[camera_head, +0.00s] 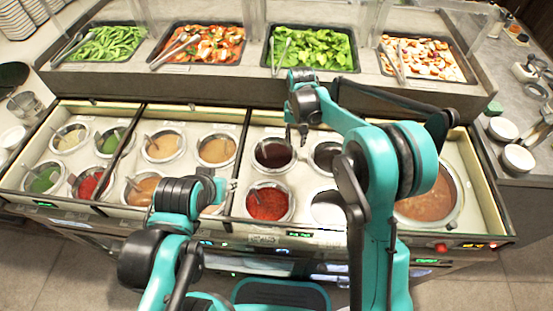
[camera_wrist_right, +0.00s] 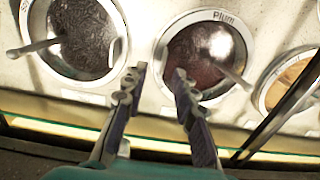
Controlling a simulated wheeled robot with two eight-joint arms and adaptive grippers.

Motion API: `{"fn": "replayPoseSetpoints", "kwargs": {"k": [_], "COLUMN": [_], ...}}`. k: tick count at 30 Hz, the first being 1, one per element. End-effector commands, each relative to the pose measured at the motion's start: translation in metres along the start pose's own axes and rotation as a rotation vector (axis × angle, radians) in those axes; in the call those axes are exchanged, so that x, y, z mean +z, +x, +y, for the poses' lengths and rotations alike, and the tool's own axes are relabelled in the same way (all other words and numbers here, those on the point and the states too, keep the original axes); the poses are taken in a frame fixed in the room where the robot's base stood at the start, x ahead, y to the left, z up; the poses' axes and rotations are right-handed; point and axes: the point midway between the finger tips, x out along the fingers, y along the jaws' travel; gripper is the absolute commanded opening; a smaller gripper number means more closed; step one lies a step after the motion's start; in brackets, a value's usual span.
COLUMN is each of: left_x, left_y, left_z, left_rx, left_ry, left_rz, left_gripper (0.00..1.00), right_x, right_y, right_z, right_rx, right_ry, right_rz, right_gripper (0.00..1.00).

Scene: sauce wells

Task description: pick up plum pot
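The plum pot (camera_head: 273,153) is a round steel-rimmed well of dark red-brown sauce in the right half of the counter. In the right wrist view the plum pot (camera_wrist_right: 193,57) carries a "Plum" label, and a ladle handle (camera_wrist_right: 232,74) leans over its rim. My right gripper (camera_head: 296,133) is above the counter by this pot. In the wrist view the right gripper (camera_wrist_right: 157,80) is open, its fingers apart and empty, one tip overlapping the pot's rim. My left gripper (camera_head: 229,187) is over the front row of pots; its finger opening is unclear.
A darker sauce pot (camera_head: 327,157) with a ladle sits beside the plum pot. A red sauce pot (camera_head: 267,204) is in front, and a tan one (camera_head: 217,150) lies across a divider. Salad trays (camera_head: 310,47) line the back. My right arm hides part of the right counter.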

Motion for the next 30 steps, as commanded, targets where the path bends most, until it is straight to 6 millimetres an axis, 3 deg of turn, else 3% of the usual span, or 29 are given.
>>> {"fn": "replayPoseSetpoints", "kwargs": {"k": [10,18,21,22,30], "left_x": [0.015,0.015,0.015,0.015,0.015], "left_y": [0.021,0.021,0.021,0.021,0.021], "left_z": [0.000,0.000,0.000,0.000,0.000], "left_rx": [0.000,0.000,0.000,0.000,0.000], "left_ry": [0.000,0.000,0.000,0.000,0.000], "left_rz": [0.000,0.000,0.000,0.000,0.000], "left_gripper": [0.40,0.40,0.40,0.40,0.40], "right_x": [0.002,0.002,0.002,0.002,0.002], "right_y": [0.048,0.052,0.052,0.052,0.051], "right_z": [-0.004,-0.004,-0.004,-0.004,-0.004], "right_rx": [0.000,0.000,0.000,0.000,-0.001], "right_ry": [0.000,0.000,0.000,0.000,0.000], "right_rz": [0.001,0.001,0.001,0.001,0.001], "right_gripper": [0.28,0.28,0.04,0.00,0.00]}}
